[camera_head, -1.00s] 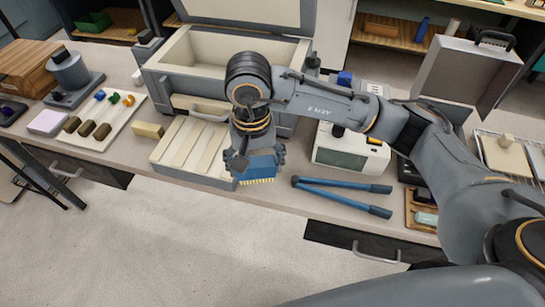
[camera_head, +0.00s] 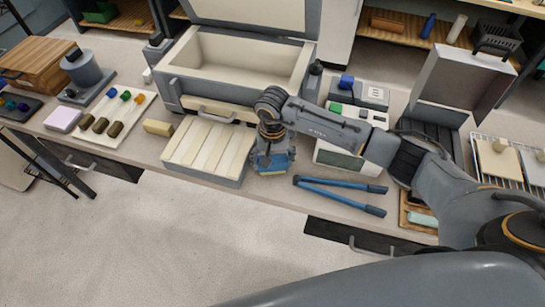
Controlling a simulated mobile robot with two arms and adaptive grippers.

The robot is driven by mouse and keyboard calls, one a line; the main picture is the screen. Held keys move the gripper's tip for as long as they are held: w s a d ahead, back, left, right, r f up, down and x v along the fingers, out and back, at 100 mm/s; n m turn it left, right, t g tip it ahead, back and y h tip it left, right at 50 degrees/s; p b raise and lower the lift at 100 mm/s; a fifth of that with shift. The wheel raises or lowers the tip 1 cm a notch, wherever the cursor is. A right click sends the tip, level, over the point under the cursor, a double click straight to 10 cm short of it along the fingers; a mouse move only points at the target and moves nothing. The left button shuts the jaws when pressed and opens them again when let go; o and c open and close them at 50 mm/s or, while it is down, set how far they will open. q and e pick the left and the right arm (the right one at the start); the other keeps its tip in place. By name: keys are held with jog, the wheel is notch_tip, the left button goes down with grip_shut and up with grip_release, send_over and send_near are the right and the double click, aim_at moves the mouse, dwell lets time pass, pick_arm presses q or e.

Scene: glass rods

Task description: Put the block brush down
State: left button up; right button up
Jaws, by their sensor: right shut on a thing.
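The block brush (camera_head: 273,163) has a blue body and pale yellow bristles facing down. My right gripper (camera_head: 272,148) is shut on it from above. The brush is at the counter, just right of the slatted cream tray and left of the blue-handled tool. I cannot tell whether its bristles touch the counter. My gripper covers the top of the brush. My left gripper is not in view.
The slatted tray (camera_head: 208,151) stands close left of the brush. A blue long-handled tool (camera_head: 340,193) lies to the right, and a white device (camera_head: 338,158) stands behind it. A large open grey box (camera_head: 245,62) is behind. The counter's front edge is near.

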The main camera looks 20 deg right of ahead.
jog(key=shift+f, duration=0.2)
jog(key=o, duration=1)
jog(key=shift+r, duration=0.1)
jog(key=shift+r, duration=0.25)
jog(key=shift+r+b, duration=2.15)
jog(key=shift+r, duration=3.75)
jog(key=shift+a, duration=0.1)
